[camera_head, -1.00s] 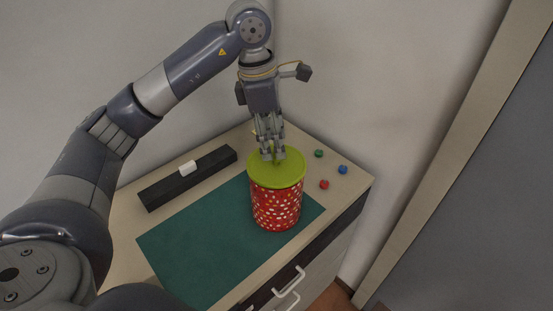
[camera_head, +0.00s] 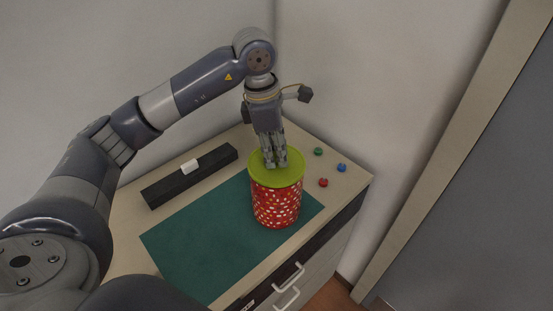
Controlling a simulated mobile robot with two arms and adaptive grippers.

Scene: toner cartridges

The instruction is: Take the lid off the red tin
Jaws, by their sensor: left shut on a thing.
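The red tin (camera_head: 276,206) with white dots stands upright on the right part of a green mat (camera_head: 205,240). Its yellow-green lid (camera_head: 291,174) sits on top of the tin, with no gap that I can see. My left gripper (camera_head: 275,163) points down from above at the middle of the lid. Its fingers are shut on the lid's handle, which they mostly hide. My right gripper does not show.
A long black box (camera_head: 180,184) with a white block (camera_head: 190,166) on it lies at the left back. Green (camera_head: 318,151), blue (camera_head: 341,167) and red (camera_head: 323,182) small pieces lie right of the tin. Walls stand close behind the cabinet top. The mat's left part is clear.

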